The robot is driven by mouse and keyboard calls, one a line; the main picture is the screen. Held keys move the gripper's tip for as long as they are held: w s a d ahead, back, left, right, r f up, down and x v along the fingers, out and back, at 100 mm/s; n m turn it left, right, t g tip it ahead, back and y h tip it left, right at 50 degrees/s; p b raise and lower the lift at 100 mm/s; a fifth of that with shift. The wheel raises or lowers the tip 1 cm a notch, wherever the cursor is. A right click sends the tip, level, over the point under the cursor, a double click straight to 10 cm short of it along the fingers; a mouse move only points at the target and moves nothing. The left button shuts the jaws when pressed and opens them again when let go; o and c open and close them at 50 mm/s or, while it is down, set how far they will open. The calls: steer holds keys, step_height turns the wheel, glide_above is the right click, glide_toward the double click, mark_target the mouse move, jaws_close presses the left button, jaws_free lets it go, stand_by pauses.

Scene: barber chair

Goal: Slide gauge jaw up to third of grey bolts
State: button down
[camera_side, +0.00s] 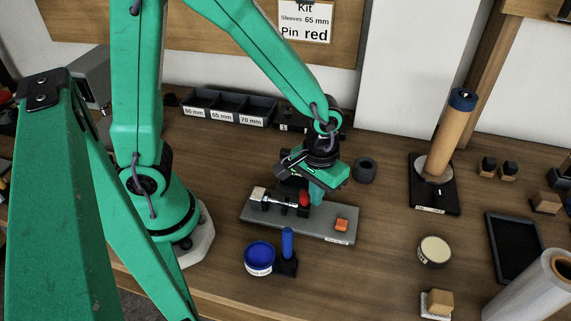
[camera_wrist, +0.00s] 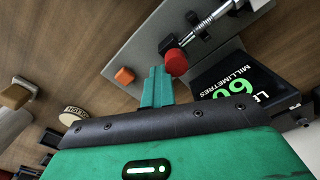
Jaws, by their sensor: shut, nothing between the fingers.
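The gauge stands on a long grey plate (camera_side: 325,222), also in the wrist view (camera_wrist: 130,50). A silvery rod or bolt (camera_wrist: 211,20) lies along it between black supports, with a round red end piece (camera_wrist: 176,62) nearest my gripper. In the side view the red piece (camera_side: 304,198) is beside my fingers. A dark display (camera_wrist: 232,80) shows a partly hidden green number and "MILLIMETRES". My gripper (camera_wrist: 157,84) is shut and empty, its teal tips close beside the red piece; contact is unclear.
An orange block (camera_side: 341,225) sits on the plate's right end. A blue tub (camera_side: 260,258) and a blue peg on a black stand (camera_side: 287,250) are in front. Labelled bins (camera_side: 225,107) are behind. Bare wood lies right of the plate.

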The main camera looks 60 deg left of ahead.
steer(key=shift+w+d, duration=0.1)
steer(key=shift+w+d, duration=0.3)
stand_by(0.4)
step_height(320, 180, up, 8)
stand_by(1.1)
steer(key=shift+r, duration=0.1)
steer(key=s+a+r+m+t, duration=0.3)
steer(key=s+a+r+t, duration=0.2)
steer(key=a+r, duration=0.5)
steer(key=shift+s+a+r+t, duration=0.35)
steer(key=shift+s+a, duration=0.4)
steer(key=shift+s, duration=0.5)
